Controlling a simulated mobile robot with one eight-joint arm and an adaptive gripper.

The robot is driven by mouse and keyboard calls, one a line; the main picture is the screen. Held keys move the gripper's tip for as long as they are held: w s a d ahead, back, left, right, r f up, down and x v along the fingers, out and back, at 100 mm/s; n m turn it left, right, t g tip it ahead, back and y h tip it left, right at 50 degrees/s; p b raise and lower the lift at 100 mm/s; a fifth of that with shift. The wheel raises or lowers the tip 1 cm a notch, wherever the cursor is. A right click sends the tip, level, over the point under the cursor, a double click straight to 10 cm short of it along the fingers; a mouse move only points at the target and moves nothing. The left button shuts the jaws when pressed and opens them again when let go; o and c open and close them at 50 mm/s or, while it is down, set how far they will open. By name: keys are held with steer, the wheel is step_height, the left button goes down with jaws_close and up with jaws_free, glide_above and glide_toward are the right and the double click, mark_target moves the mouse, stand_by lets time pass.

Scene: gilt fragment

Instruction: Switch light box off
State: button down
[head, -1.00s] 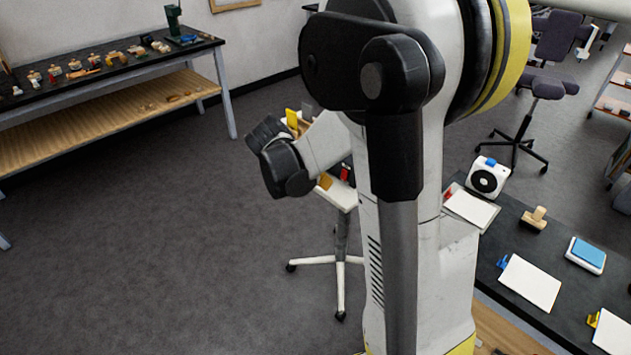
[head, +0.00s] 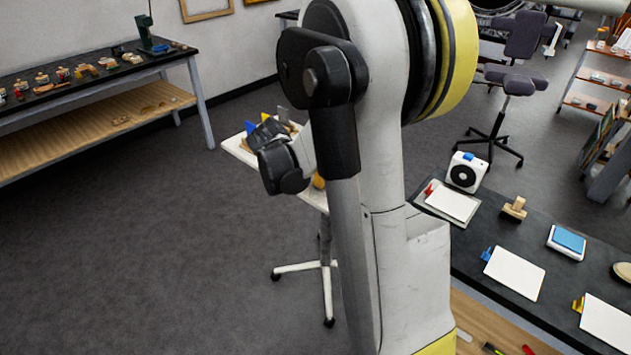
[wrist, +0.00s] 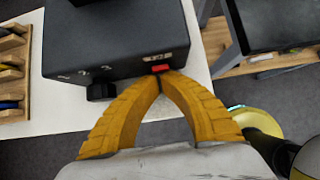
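A dark grey box (wrist: 125,42), which looks like the light box, stands on a white tabletop (wrist: 200,85) in the wrist view. Its front face carries a small red switch (wrist: 162,68) with a pale label above it, and a black knob (wrist: 101,91) to the left. My gripper (wrist: 165,79) has its yellow fingers brought together, with nothing seen between the tips. The tips are just below the red switch in the picture; whether they touch it I cannot tell. In the head view my arm hides the box and my fingers.
In the head view a white table (head: 236,147) with small items stands behind my wrist. A black bench (head: 390,270) with clipboards and a white box with a round black front (head: 465,173) is at right. A long workbench (head: 75,88) is at left. Grey floor between is clear.

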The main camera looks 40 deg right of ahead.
steer(key=shift+r, duration=0.25)
steer(key=shift+r+p, duration=0.65)
steer(key=shift+a, duration=0.1)
steer(key=shift+a, duration=0.3)
steer(key=a, duration=0.3)
steer(key=shift+r, duration=0.35)
steer(key=p+v, duration=0.4)
steer(key=v, duration=0.6)
steer(key=shift+s, duration=0.15)
steer(key=shift+a, duration=0.1)
